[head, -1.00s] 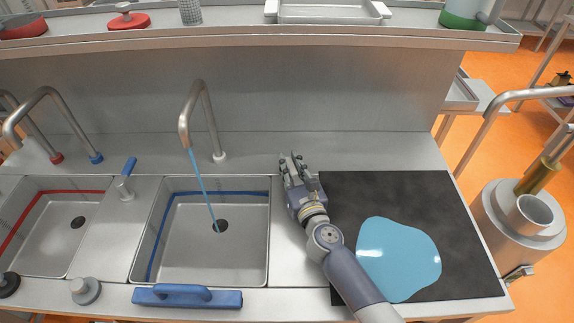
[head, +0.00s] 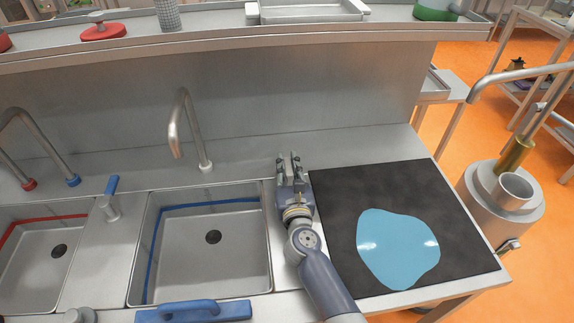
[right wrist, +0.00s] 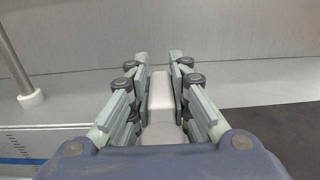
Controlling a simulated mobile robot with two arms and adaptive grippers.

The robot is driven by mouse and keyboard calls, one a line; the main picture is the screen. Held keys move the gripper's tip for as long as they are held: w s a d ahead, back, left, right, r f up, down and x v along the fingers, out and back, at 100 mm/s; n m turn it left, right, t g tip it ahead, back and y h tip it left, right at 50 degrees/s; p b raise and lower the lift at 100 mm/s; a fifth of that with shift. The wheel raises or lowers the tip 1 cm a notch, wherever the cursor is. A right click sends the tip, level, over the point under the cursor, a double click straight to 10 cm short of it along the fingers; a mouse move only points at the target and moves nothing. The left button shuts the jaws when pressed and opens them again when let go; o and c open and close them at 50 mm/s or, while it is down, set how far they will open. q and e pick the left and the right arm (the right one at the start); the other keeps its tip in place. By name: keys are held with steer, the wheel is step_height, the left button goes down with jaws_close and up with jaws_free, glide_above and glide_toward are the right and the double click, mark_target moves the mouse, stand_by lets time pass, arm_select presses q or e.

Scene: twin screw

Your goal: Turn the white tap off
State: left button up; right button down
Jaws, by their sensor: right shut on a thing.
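A white tap handle (right wrist: 160,95) sits between the fingers of my right gripper (right wrist: 160,65) in the right wrist view. My right gripper (head: 289,160) is shut on it, right of the right-hand sink in the head view. The fingers and arm hide most of the handle there. The metal spout with a white base ring (head: 183,112) arches over the right-hand sink (head: 225,262). No water stream shows under the spout. My left gripper is not in view.
A blue-handled tap (head: 112,190) stands between the two sinks. Spouts with red and blue bases stand at the left. A dark mat (head: 350,188) with a light-blue flat patch (head: 395,245) lies at the right. A blue-handled tool (head: 193,312) lies on the front edge.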

steer(key=c, duration=1.5)
jaws_free()
steer(key=shift+d, duration=0.1)
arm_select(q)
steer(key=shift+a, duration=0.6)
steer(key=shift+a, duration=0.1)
arm_select(e)
steer(key=s, duration=1.2)
steer(key=shift+d, duration=0.3)
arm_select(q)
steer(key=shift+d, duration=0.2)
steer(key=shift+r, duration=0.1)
